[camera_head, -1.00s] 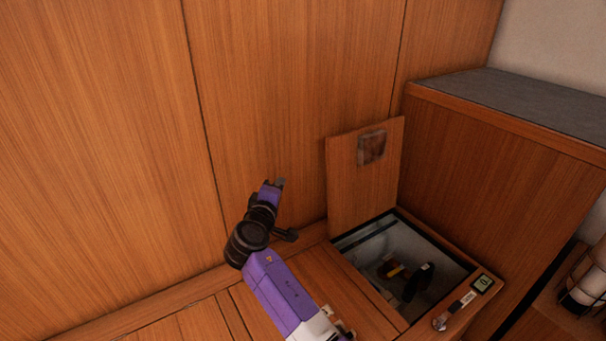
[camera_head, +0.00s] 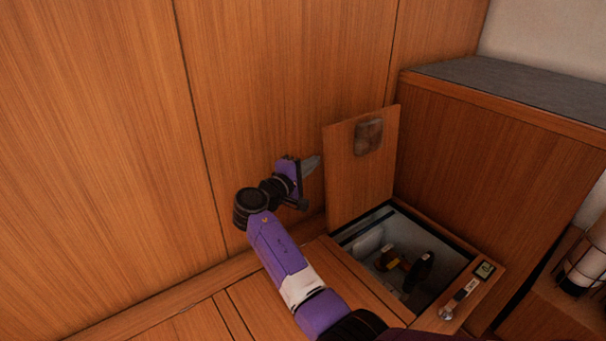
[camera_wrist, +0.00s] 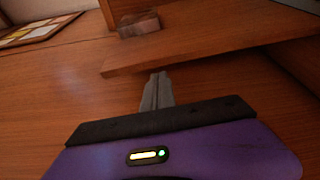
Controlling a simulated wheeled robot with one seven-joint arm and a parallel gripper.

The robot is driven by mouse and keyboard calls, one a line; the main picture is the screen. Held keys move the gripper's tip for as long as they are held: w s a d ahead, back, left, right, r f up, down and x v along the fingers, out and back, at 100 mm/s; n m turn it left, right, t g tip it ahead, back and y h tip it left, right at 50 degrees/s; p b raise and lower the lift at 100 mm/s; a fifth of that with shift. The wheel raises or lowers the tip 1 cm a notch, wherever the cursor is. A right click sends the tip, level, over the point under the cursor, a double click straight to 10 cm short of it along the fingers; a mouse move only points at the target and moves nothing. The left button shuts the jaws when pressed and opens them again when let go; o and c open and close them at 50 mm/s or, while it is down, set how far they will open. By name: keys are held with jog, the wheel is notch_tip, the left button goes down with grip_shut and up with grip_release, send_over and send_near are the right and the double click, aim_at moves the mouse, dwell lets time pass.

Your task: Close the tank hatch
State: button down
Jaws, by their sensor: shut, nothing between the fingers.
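The tank hatch (camera_head: 352,180) is a square wooden lid standing upright, open, at the back edge of the tank opening (camera_head: 447,243). A brownish square plate (camera_head: 368,136) sits on its face. My gripper (camera_head: 316,162) is shut and empty, just left of the hatch's left edge, with its tips pointing toward it. Whether they touch cannot be told. In the wrist view the shut fingers (camera_wrist: 157,90) point at a wooden panel edge (camera_wrist: 200,55), likely the hatch, with a small block-like piece (camera_wrist: 138,24) beyond.
Inside the opening lie a yellow-and-dark item (camera_head: 389,258) and a black item (camera_head: 418,270). A grey-topped cabinet (camera_head: 500,165) stands at right; a wooden wall (camera_head: 270,80) is behind.

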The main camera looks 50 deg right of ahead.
jog(key=shift+w+d, duration=0.1)
jog(key=shift+d, duration=1.1)
jog(key=s+a+f+m+h+b, duration=0.1)
jog(key=s+a+m+b, duration=0.15)
jog(key=s, duration=0.45)
jog(key=s+a+f+m+h+b, duration=0.15)
jog(key=s+m, duration=0.25)
jog(key=s, duration=0.4)
jog(key=s+a+f+b, duration=0.2)
jog(key=s+f+b, duration=0.1)
jog(key=s+f, duration=0.7)
jog(key=shift+s+a+f, duration=0.25)
jog(key=shift+s+f, duration=0.15)
jog(key=shift+s, duration=0.5)
jog(key=shift+a+n+y, duration=0.15)
jog(key=shift+n+y, duration=0.1)
